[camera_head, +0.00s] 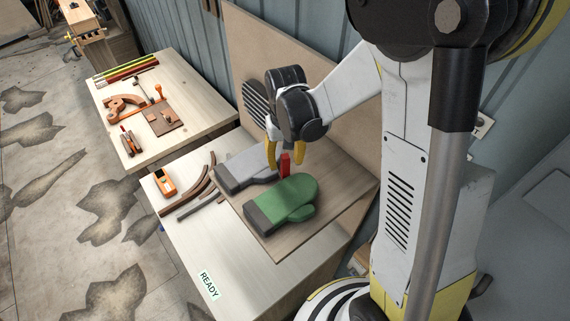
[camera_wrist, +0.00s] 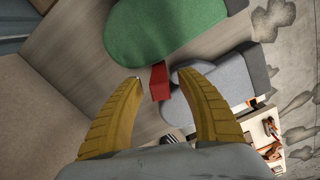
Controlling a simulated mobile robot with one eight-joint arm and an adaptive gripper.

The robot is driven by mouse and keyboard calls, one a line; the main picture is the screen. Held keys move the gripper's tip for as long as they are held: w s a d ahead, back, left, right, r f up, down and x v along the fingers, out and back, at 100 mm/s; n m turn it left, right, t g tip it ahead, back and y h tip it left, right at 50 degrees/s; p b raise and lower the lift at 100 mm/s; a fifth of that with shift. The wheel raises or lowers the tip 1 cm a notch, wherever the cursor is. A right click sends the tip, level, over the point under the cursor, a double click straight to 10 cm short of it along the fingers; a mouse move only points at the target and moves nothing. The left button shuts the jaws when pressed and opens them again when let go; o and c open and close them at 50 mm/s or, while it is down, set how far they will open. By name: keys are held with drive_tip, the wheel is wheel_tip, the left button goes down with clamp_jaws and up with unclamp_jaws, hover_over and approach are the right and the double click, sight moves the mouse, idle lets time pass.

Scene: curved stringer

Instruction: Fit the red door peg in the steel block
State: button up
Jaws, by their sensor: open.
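The red door peg (camera_head: 285,165) stands between a grey mitt (camera_head: 245,170) and a green mitt (camera_head: 284,206) on a wooden board (camera_head: 318,233). The red peg also shows in the wrist view (camera_wrist: 159,84), between the tips of my yellow fingers. My gripper (camera_head: 284,157) is open above the peg, fingers pointing down. In the wrist view my gripper (camera_wrist: 158,79) has a finger on each side of the peg, with a gap on the left; I cannot tell whether the right tip touches. I cannot make out a steel block in either view.
An upright panel (camera_head: 335,135) stands behind the board. Curved dark strips (camera_head: 193,196) and an orange plane (camera_head: 165,182) lie on the left of the pale bench. Another bench (camera_head: 190,97) with tools stands farther back. The bench front by the READY label (camera_head: 209,285) is clear.

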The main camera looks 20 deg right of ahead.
drive_tip(key=shift+f, duration=0.3)
drive_tip(key=shift+s, duration=0.1)
clamp_jaws()
drive_tip(key=shift+r, duration=0.15)
